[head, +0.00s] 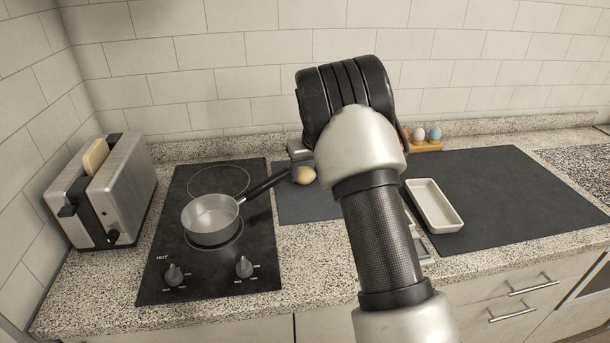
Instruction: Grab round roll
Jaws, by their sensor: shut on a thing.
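The round roll (305,175) is small and tan-brown, and shows just left of my arm, over the dark mat behind the pan handle. My gripper (302,160) is mostly hidden behind my own wrist; only a grey part of it shows, directly above the roll. It is shut on the roll. The fingertips cannot be made out, and I cannot tell whether the roll is touching the mat.
A saucepan (210,217) stands on the black hob (160,262), its handle reaching close to the roll. A toaster (122,190) with bread is at left. A white dish (434,205) sits on the right mat (500,205). Eggs (419,134) stand in a wooden holder behind.

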